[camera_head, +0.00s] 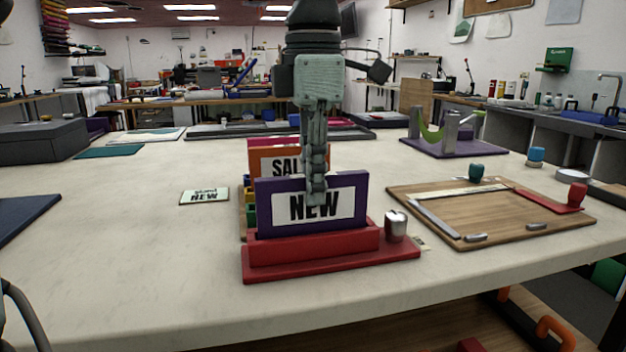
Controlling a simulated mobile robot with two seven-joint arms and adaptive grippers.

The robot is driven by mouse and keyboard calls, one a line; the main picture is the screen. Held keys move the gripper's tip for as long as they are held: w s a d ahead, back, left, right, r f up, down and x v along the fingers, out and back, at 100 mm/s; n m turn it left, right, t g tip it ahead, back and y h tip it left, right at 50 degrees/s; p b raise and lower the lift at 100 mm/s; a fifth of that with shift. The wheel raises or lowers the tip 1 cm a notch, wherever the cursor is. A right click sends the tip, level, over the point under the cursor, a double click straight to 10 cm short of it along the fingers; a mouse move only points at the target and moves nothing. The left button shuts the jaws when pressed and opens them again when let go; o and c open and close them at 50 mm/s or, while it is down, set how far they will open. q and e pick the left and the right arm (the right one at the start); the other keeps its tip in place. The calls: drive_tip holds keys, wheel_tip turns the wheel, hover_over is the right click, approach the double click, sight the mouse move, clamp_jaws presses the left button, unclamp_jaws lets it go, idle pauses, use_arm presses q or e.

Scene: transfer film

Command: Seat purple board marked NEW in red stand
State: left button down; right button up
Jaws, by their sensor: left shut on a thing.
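The purple board (263,213) has a white panel with NEW in black. It stands about upright at the red stand (330,262), near the table's front edge. My left gripper (316,192) comes down from above and is shut on the board's top edge, with a finger in front of the white panel. The board's lower edge meets the top of the stand's raised red block. I cannot tell how deep it sits in the slot. My right gripper is not in view.
An orange SALE-type board (285,163) stands just behind in a rack with other coloured boards. A small metal cylinder (396,226) is at the stand's right end. A NEW card (204,196) lies left; a wooden board (490,215) lies right. The table's left front is clear.

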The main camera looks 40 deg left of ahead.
use_arm(q)
drive_tip(key=shift+f, duration=0.15)
drive_tip(key=c, duration=1.5)
unclamp_jaws()
drive_tip(key=shift+c, duration=0.2)
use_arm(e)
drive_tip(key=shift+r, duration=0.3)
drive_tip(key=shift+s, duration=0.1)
use_arm(q)
wheel_tip(320, 180, up, 11)
drive_tip(key=shift+f+p, duration=0.1)
drive_tip(key=shift+p, duration=0.4)
drive_tip(key=shift+r, duration=0.75)
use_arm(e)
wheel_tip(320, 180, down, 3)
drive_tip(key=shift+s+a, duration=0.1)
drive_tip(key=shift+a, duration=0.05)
